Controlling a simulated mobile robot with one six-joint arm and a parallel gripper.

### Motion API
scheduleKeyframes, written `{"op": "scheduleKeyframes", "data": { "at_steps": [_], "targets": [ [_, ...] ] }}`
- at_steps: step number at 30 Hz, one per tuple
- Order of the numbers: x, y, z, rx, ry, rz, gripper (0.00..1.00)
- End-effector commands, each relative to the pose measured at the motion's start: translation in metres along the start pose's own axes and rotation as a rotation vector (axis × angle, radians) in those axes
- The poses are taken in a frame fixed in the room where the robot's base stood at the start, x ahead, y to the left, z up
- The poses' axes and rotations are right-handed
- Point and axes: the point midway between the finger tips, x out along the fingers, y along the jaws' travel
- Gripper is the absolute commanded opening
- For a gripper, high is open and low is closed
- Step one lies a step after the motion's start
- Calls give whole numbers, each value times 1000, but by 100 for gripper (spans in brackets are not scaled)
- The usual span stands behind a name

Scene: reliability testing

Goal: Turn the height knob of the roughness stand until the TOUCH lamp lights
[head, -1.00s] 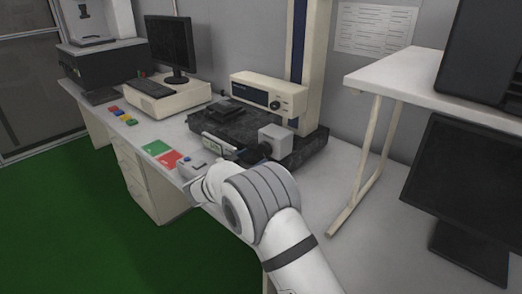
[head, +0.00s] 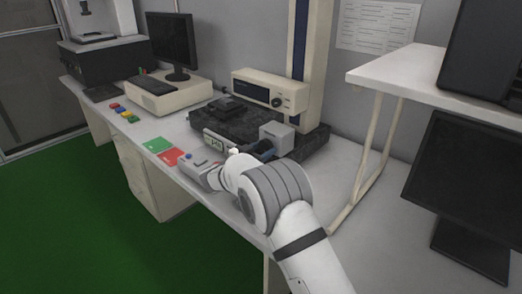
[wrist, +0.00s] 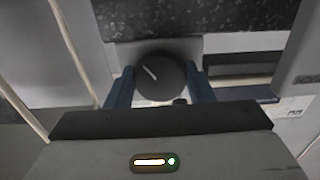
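The black round height knob (wrist: 160,75) has a white pointer line aimed up and left in the wrist view. My gripper (wrist: 160,82) has one blue finger on each side of the knob. No clear gap shows between fingers and knob, but I cannot tell whether they press on it. A small display unit (head: 214,141) stands at the stand's front. I cannot make out a lit TOUCH lamp.
A monitor (head: 171,42) stands at the back left. A raised white shelf (head: 405,80) stands to the right.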

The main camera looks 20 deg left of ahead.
Motion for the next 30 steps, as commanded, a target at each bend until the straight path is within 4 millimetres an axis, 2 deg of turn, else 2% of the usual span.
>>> {"op": "scheduleKeyframes", "data": {
  "at_steps": [1,7,8,19,30],
  "targets": [
    [0,0,0,0,0,0,41],
    [-1,0,0,0,0,0,25],
    [-5,-5,0,0,0,-6,25],
    [-3,-3,2,84,0,-6,25],
    [-4,-4,3,386,0,-7,25]
  ]
}}
